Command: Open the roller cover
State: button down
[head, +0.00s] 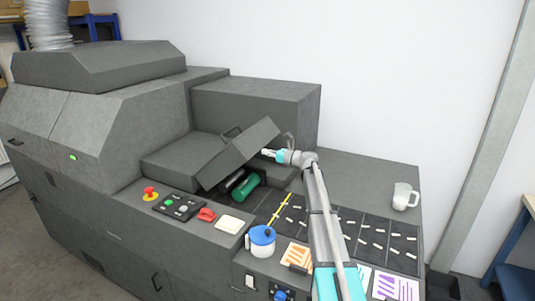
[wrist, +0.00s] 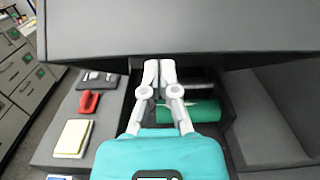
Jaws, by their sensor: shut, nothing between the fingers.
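The roller cover (head: 238,153) is a dark grey box lid, raised and tilted, with a handle (head: 231,131) on its upper face. Under it the bay is open and shows a green roller (head: 246,187) and a dark roller beside it. In the wrist view the cover (wrist: 180,28) fills the top, and the green roller (wrist: 195,111) lies beyond my fingers. My gripper (head: 267,153) is at the cover's raised right end; its fingers (wrist: 159,65) are shut and empty, tips at the cover's edge. I cannot tell whether they touch it.
Left of the bay are a red emergency button (head: 150,193), a button panel (head: 179,206), a red object (head: 207,215) and a pale pad (head: 229,225). A blue-and-white pot (head: 262,241) stands in front.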

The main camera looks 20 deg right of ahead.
aim_at(257, 142)
jog(key=shift+r, duration=0.15)
jog(key=shift+g+h, duration=0.4)
jog(key=shift+g, duration=0.1)
jog(key=r+p, duration=0.1)
jog(key=p, duration=0.1)
jog(key=a+r+p, duration=0.1)
jog(key=p, duration=0.1)
jog(key=w+r+p, duration=0.1)
jog(key=p, duration=0.1)
jog(key=shift+w+a+r, duration=0.1)
jog(key=shift+a+r, duration=0.1)
jog(key=shift+r, duration=0.2)
jog(key=r+p, duration=0.1)
jog(key=w+a+r+p, duration=0.1)
jog(key=r+p, duration=0.1)
jog(key=shift+w+a+p, duration=0.25)
jog(key=shift+p, duration=0.05)
jog(key=w+a+r+p, duration=0.8)
jog(key=a+r+p, duration=0.1)
jog(key=r+p, duration=0.1)
jog(key=shift+w+r, duration=0.15)
